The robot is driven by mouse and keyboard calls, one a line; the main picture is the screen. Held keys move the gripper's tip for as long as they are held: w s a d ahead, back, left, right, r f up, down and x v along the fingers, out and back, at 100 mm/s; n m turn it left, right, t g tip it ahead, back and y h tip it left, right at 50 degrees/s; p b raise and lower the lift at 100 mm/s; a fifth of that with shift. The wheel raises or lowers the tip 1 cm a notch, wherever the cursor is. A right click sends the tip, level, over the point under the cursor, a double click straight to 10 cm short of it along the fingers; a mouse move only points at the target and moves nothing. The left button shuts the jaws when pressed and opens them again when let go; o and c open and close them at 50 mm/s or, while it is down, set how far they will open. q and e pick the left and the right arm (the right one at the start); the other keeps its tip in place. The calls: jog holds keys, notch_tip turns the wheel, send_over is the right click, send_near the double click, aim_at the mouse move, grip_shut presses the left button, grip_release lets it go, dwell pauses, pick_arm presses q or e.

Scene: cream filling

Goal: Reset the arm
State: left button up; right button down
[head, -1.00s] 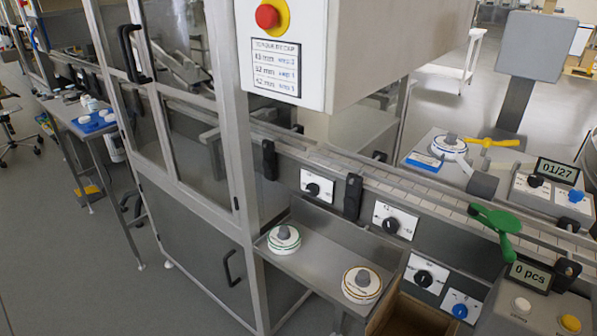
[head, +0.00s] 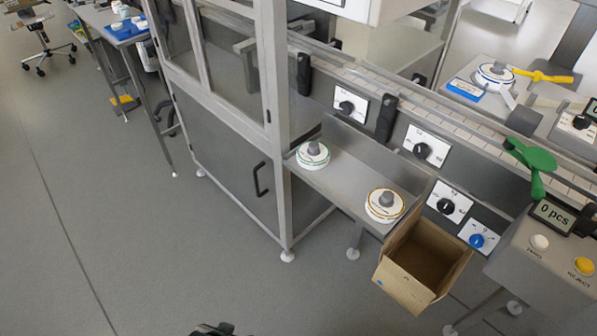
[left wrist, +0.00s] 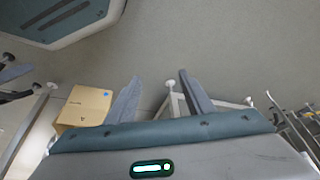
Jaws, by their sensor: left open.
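My left gripper (left wrist: 160,97) shows in the left wrist view with its two grey fingers spread apart. Nothing is between them, and floor and metal legs show beyond. In the head view only a small dark part at the bottom edge shows, and I cannot tell which part of me it is. My right gripper is in neither view.
An open cardboard box (head: 418,262) hangs at the conveyor's front, also seen in the left wrist view (left wrist: 88,104). Two round parts, green-ringed (head: 312,156) and orange-ringed (head: 384,206), sit on a metal shelf (head: 345,178).

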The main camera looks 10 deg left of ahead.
pick_arm(q)
jog(key=s+d+f+t+p, duration=0.1)
jog(key=s+f, duration=0.2)
jog(key=f, duration=1.3)
jog(key=shift+d+h+p, duration=0.2)
jog(key=shift+h+p, duration=0.1)
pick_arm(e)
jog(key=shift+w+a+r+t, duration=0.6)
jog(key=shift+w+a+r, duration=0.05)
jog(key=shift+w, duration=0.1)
